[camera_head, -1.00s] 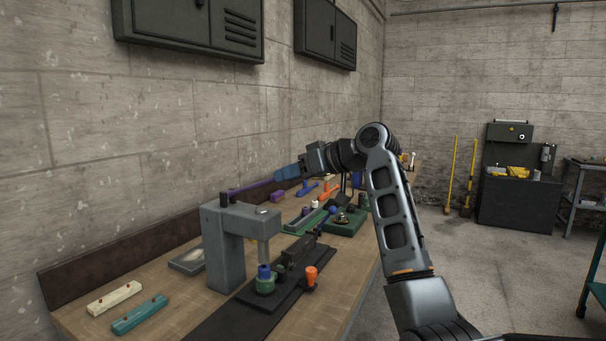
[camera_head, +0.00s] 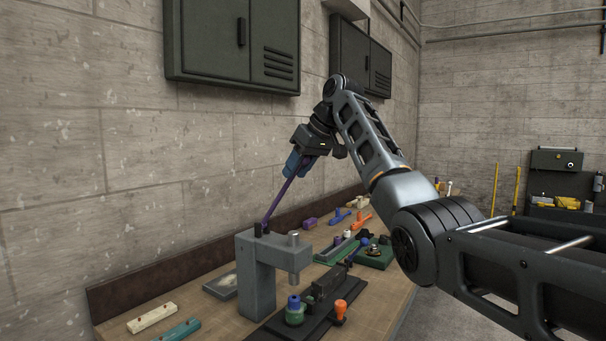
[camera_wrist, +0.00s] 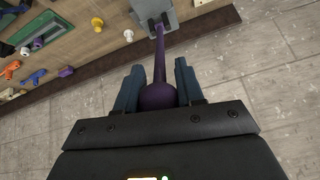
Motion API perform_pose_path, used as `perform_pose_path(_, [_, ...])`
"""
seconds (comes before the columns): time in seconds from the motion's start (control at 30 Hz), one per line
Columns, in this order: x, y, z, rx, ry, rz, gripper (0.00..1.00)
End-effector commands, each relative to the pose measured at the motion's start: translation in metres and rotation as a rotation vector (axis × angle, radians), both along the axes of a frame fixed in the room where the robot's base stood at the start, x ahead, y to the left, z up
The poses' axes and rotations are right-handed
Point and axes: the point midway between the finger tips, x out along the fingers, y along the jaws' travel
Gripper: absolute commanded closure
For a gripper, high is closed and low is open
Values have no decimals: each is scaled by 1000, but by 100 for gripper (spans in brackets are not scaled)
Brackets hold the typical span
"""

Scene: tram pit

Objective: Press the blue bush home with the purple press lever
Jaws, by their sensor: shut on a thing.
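The purple press lever (camera_head: 281,198) slants steeply up from the top of the grey press (camera_head: 258,275). My gripper (camera_head: 302,166) is shut on its upper end. In the wrist view the lever's round purple knob (camera_wrist: 158,97) sits between the blue fingers, with the shaft running to the press. The steel ram (camera_head: 294,240) stands up above the press head, its lower end just above the blue bush. The blue bush (camera_head: 294,302) stands upright in the green holder (camera_head: 295,317), its top showing above the rim. How deep it sits is hidden.
A dark fixture with an orange-knobbed handle (camera_head: 340,309) stands beside the green holder. A cream bar (camera_head: 152,318) and a teal bar (camera_head: 178,331) lie at the front left. Wall cabinets (camera_head: 234,45) hang above the bench.

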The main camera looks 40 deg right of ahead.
Motion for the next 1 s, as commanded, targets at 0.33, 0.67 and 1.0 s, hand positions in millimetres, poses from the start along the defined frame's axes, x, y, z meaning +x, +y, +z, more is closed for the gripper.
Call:
perform_pose_path(0.33, [4, 2, 3, -9, 22, -1, 100])
perform_pose_path(0.67, [4, 2, 2, -9, 22, 1, 56])
perform_pose_path(1.0, [4, 2, 2, -8, 22, 0, 37])
